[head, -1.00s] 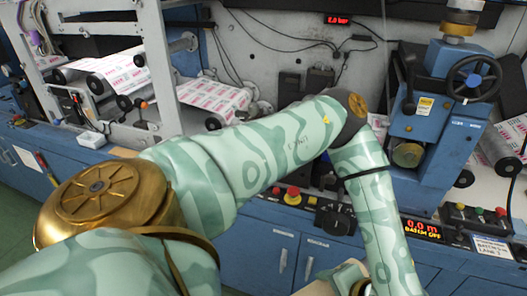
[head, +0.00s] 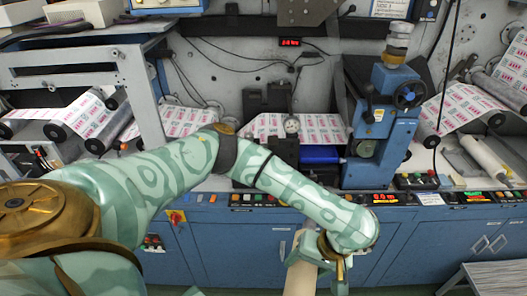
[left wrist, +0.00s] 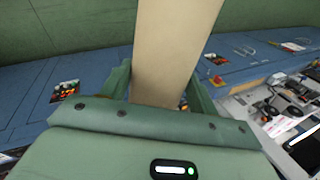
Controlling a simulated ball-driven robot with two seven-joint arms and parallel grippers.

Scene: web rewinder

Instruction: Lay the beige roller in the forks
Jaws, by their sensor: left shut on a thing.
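The beige roller (head: 299,272) hangs in front of the blue cabinets at the bottom of the head view, its lower end cut off by the frame. My left gripper (head: 312,258) is shut on it near its upper end. In the left wrist view the roller (left wrist: 172,45) runs up from between the green fingers of the gripper (left wrist: 160,88), clear of the machine. I cannot pick out the forks for certain; dark brackets (head: 268,104) stand at the machine's middle, behind my arm. My right gripper is not in view.
A blue roller (head: 320,155) sits at the middle of the machine, left of a blue handwheel unit (head: 382,125). A pale roller (head: 486,157) lies at the right. Printed web (head: 300,128) crosses behind. Control buttons line the cabinet's front edge.

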